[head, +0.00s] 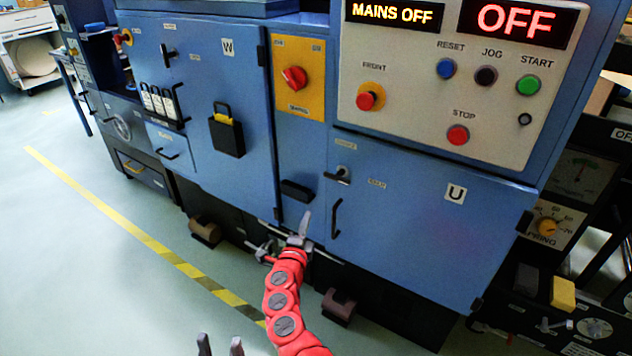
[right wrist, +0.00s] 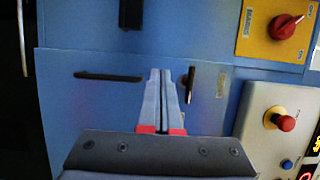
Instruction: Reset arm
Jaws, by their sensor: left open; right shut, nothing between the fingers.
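My right arm, red, reaches up the middle of the head view to its gripper (head: 304,228), which is shut and empty in front of the blue cabinet by the U door (head: 400,225). In the right wrist view the shut fingers (right wrist: 160,78) point at the cabinet between the U door's black handle (right wrist: 108,76) and a small latch (right wrist: 190,82); I cannot tell whether they touch anything. My left gripper (head: 220,346) shows only its two fingertips at the bottom edge of the head view. They are apart, with nothing seen between them.
The control panel (head: 400,115) above carries RESET, JOG, START and STOP buttons; its displays read MAINS OFF and OFF. A red rotary switch (head: 294,79) is left of it. Floor at left is open.

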